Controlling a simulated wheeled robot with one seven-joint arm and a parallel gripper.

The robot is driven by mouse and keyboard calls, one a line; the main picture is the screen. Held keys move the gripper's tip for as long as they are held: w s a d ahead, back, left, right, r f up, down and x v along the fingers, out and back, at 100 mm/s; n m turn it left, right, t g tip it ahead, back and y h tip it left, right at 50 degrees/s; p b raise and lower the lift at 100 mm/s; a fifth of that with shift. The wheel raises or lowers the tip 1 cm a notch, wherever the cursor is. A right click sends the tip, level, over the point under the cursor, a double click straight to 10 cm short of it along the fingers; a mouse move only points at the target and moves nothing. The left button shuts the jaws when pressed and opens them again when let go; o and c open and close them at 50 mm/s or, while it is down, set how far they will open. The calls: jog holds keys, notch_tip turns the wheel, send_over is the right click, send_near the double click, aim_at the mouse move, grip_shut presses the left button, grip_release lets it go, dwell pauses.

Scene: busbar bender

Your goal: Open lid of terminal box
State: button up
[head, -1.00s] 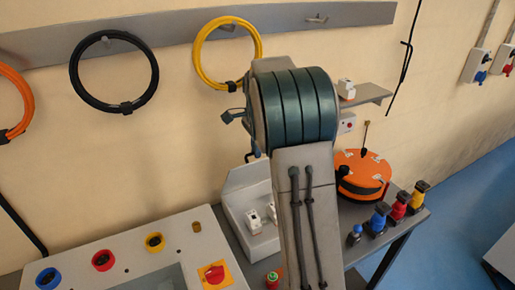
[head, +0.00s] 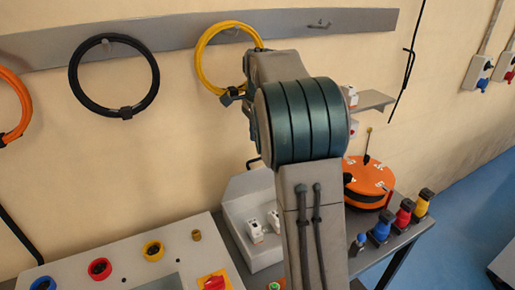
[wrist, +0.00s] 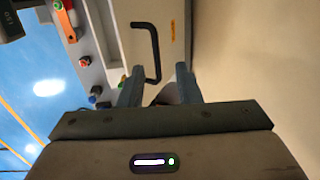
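In the wrist view a pale grey panel (wrist: 120,35) with a black bent handle (wrist: 154,45) and a small orange label fills the upper middle. It may be the terminal box lid; I cannot tell for certain. My gripper (wrist: 158,76) has its two grey fingers spread apart. The lower end of the handle shows between or just beyond the fingertips; I cannot tell whether they touch.
A control panel (head: 135,262) with coloured rings stands at lower left. An orange reel (head: 369,180) and several coloured connectors sit on the table at right. Cable coils, including a black one (head: 114,78), hang on the wall rail. Blue floor is open at far right.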

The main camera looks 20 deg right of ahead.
jog(key=shift+r, duration=0.2)
jog(key=shift+s, duration=0.1)
grip_shut()
jog(key=s+d+t+y+b, duration=0.1)
jog(key=s+d+t+b, duration=0.1)
jog(key=s+t+b, duration=0.7)
send_over(255, 175)
jog(key=d, duration=0.3)
jog(key=f, duration=0.4)
jog(key=f+p, duration=0.1)
jog(key=f, duration=0.1)
jog(key=shift+s+a+f, duration=0.1)
jog(key=shift+s, duration=0.15)
